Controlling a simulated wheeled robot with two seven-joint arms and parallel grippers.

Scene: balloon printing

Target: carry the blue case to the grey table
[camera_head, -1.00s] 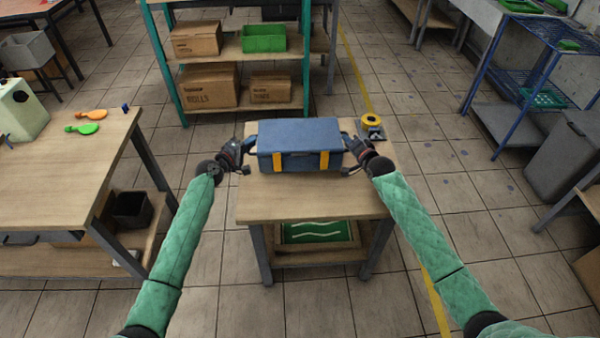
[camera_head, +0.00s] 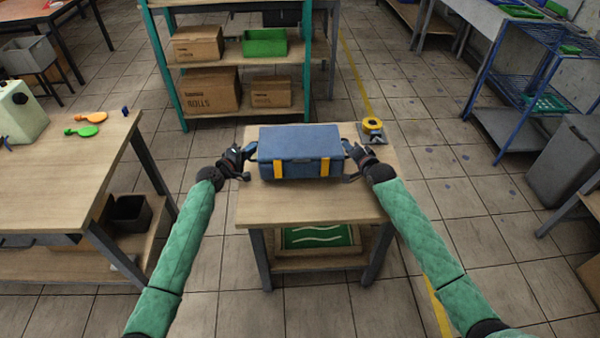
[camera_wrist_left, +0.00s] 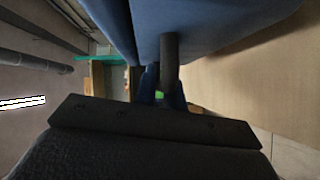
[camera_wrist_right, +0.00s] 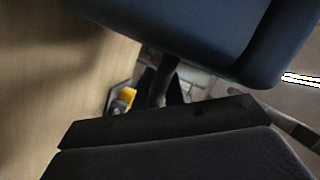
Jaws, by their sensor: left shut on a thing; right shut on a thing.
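The blue case (camera_head: 300,143) with two yellow latches is upright over the wooden table (camera_head: 310,207) in the middle of the head view. Whether it rests on the top or is slightly above it, I cannot tell. My left gripper (camera_head: 243,160) is shut on the handle at its left end, seen as a dark bar (camera_wrist_left: 169,62) in the left wrist view. My right gripper (camera_head: 356,162) is shut on the handle at its right end, also seen in the right wrist view (camera_wrist_right: 163,82). A grey-topped table (camera_head: 468,17) stands at the far right.
A yellow tape roll (camera_head: 372,124) on a dark holder sits at the wooden table's back right corner. Another wooden table (camera_head: 60,190) stands left. A teal-framed shelf (camera_head: 163,75) with boxes stands behind. A blue rack (camera_head: 490,110) and grey bin (camera_head: 565,160) are right. Tiled floor lies between.

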